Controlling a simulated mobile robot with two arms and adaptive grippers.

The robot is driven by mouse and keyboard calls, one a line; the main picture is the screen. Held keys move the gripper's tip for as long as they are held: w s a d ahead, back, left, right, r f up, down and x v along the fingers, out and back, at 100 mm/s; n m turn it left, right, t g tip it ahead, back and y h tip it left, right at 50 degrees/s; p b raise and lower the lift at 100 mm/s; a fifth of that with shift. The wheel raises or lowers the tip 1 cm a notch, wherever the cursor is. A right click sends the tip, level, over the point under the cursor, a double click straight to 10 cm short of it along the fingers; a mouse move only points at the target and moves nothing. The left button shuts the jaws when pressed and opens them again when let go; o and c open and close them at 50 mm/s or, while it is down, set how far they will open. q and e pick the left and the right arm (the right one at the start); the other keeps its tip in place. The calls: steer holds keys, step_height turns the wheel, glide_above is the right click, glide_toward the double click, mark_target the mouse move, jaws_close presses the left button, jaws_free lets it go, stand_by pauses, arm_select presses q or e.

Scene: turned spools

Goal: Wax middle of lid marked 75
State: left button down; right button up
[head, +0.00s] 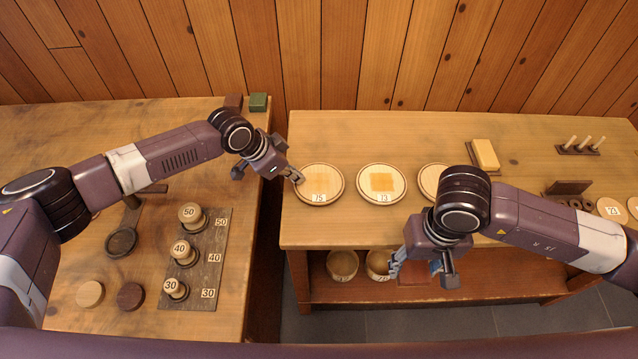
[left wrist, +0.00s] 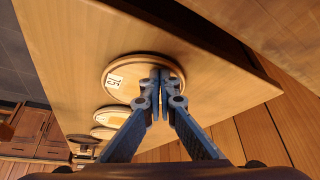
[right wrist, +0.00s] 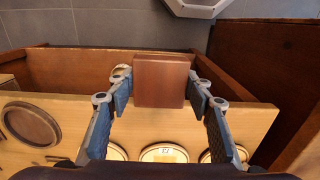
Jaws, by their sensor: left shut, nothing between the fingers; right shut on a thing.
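The lid marked 75 (head: 321,190) is a round pale wooden disc at the left end of the right table, with a faint orange patch in its middle. It also shows in the left wrist view (left wrist: 126,68). My left gripper (head: 298,179) is shut and empty at the lid's left edge; in the left wrist view its fingertips (left wrist: 160,80) overlap the lid. I cannot tell if they touch it. My right gripper (right wrist: 160,88) is shut on a reddish-brown block (right wrist: 160,80), held out near the table's front edge. In the head view the arm partly hides this block.
The lid marked 13 (head: 382,198) has a clear orange square; a third lid (head: 430,177) is partly behind my right arm. A yellow block (head: 485,153) sits at the back. Bowls (head: 342,265) stand on the lower shelf. A gap separates the left table (head: 70,150), which holds numbered spools (head: 191,214).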

arm_select(q)
steer(key=shift+f, duration=0.1)
